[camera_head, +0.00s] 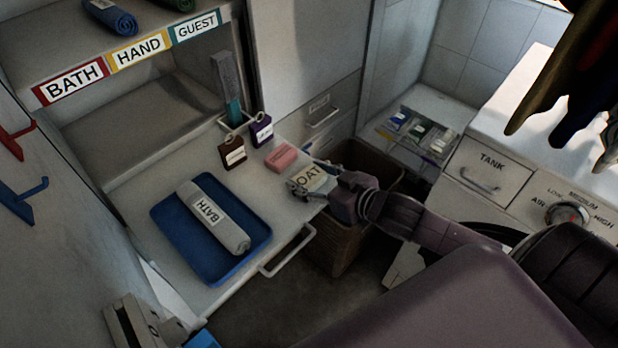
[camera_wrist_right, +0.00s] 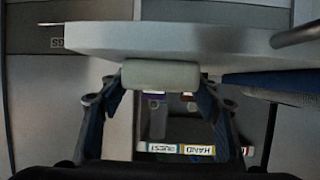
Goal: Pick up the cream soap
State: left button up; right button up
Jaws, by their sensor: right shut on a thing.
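The cream soap (camera_head: 311,177), a pale bar with "OAT" on its face, is at the front right corner of the white counter (camera_head: 185,165) in the head view. My right gripper (camera_head: 308,184) is shut on it, its fingers hiding part of the bar. In the right wrist view the soap (camera_wrist_right: 160,74) sits between the two dark fingers of my right gripper (camera_wrist_right: 162,82), beside the counter's edge. I cannot tell whether the soap still touches the counter. My left gripper is not in view.
A pink soap (camera_head: 281,157) lies close behind the cream one. Two tagged blocks (camera_head: 232,151) (camera_head: 261,130) stand farther back. A brown basket (camera_head: 340,243) stands below the counter's right edge.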

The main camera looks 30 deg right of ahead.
aim_at(309, 175)
notch_tip(309, 175, up, 20)
jog(key=p, duration=0.1)
dwell(0.5)
